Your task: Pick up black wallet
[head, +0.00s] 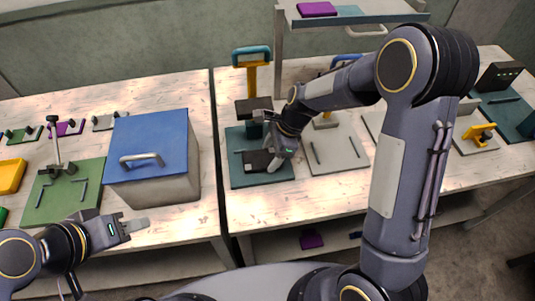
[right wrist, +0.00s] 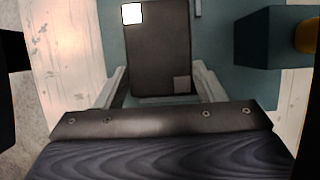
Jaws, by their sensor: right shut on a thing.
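The black wallet (head: 257,161) lies at the teal base plate of a press on the right-hand table. In the right wrist view the wallet (right wrist: 158,48) is a dark rectangle with a white square at one corner and a grey square at another. My right gripper (head: 276,160) reaches down over the plate and is shut on the wallet, with a pale finger on each side of it. Whether the wallet touches the plate is unclear. My left gripper (head: 135,226) is over the front of the left table, away from the wallet; its finger gap is too small to judge.
The teal base plate (head: 240,180) carries a press with a teal handle (head: 251,52) close behind my right gripper. A grey plate (head: 349,158) is to its right. A blue-lidded box (head: 150,135) and green press base (head: 85,200) occupy the left table. A shelf (head: 375,17) overhangs the back.

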